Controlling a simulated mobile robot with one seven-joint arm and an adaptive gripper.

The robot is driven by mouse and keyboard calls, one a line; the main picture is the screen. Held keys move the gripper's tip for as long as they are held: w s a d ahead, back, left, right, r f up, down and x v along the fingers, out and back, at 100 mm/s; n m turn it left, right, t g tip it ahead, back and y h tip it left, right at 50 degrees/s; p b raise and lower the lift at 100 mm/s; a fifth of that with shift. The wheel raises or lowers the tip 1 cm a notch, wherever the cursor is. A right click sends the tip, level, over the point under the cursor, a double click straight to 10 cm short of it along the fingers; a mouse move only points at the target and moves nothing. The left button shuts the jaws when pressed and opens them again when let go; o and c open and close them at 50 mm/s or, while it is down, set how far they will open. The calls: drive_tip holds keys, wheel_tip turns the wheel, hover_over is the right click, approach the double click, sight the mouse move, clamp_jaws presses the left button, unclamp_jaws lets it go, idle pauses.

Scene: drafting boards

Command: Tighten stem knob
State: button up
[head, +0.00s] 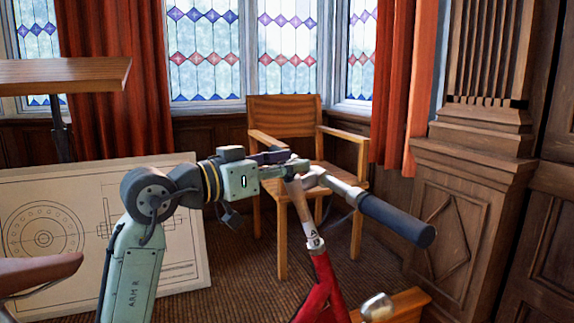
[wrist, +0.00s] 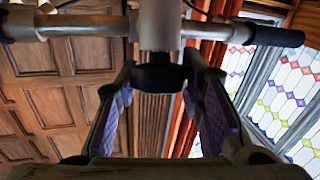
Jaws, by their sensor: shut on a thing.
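A red bike or scooter frame (head: 322,292) carries a pale upright stem (head: 304,213) with a handlebar (head: 342,187) across its top. In the wrist view the grey stem (wrist: 159,25) and handlebar (wrist: 85,27) fill the top. A dark round stem knob (wrist: 158,78) sits under the stem, between my two purple-padded fingers. My gripper (head: 286,160) is at the stem top in the head view, reaching in from the left. It also shows in the wrist view (wrist: 160,73), shut on the knob. In the head view the knob is not clearly visible behind the fingers.
A dark handlebar grip (head: 398,219) juts toward the lower right. A wooden armchair (head: 284,112) stands behind the stem. A drawing board (head: 80,232) leans at left, below a wooden tabletop (head: 62,75). Carved wood panelling (head: 470,215) closes the right side.

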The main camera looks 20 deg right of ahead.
drive_tip(key=shift+m+g+h, duration=0.4)
drive_tip(key=shift+m+g, duration=0.5)
drive_tip(key=shift+g, duration=0.1)
drive_tip(key=o, duration=1.2)
drive_tip(key=a, duration=0.4)
drive_tip(key=s+a, duration=0.1)
drive_tip(key=a, duration=0.3)
drive_tip(key=s+a, duration=0.1)
drive_tip(key=a, duration=0.3)
drive_tip(key=shift+s, duration=0.15)
